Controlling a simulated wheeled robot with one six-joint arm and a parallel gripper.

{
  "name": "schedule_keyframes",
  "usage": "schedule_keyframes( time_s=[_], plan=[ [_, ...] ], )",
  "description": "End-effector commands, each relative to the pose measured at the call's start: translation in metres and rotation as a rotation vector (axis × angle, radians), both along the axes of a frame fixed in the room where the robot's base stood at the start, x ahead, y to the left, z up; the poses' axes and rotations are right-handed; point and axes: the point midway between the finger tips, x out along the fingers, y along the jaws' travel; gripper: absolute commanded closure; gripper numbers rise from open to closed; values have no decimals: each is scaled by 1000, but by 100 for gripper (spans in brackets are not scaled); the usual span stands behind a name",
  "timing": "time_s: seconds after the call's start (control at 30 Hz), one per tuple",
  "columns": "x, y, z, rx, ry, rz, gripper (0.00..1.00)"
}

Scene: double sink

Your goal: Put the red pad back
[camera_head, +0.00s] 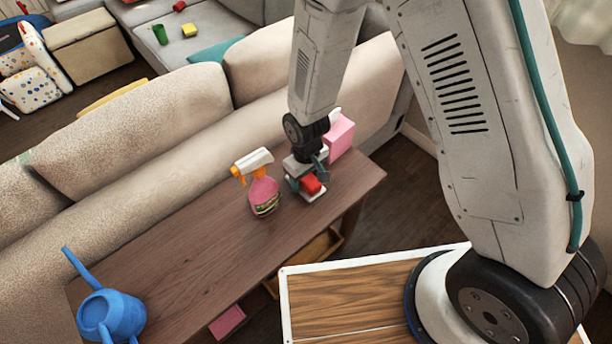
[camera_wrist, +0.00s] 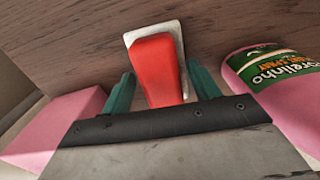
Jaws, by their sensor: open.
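The red pad (camera_wrist: 156,70) lies on a pale tray or base (camera_wrist: 177,30) on the wooden table, in the wrist view. In the head view the red pad (camera_head: 311,184) shows below my gripper, near the table's right end. My gripper (camera_head: 305,178) is open above the pad. In the wrist view the teal fingers of my gripper (camera_wrist: 160,92) stand on either side of the red pad, with small gaps. Part of the pad is hidden behind the gripper body.
A pink spray bottle (camera_head: 264,192) stands close left of my gripper. A pink block (camera_head: 339,137) is close behind it. A blue watering can (camera_head: 111,312) stands at the table's left end. The middle of the wooden table (camera_head: 190,240) is clear. A sofa (camera_head: 130,120) runs behind.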

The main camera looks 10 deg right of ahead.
Motion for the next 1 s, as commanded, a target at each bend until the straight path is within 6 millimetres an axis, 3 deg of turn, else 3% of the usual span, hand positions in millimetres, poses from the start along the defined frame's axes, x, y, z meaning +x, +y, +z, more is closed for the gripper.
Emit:
schedule_keyframes(
  time_s=[0.27, 0.7, 1.0],
  plan=[
    [1, 1, 19, 2, -3, 0, 39],
    [1, 1, 104, 3, -4, 0, 39],
    [0, 0, 123, 0, 0, 0, 39]
  ],
)
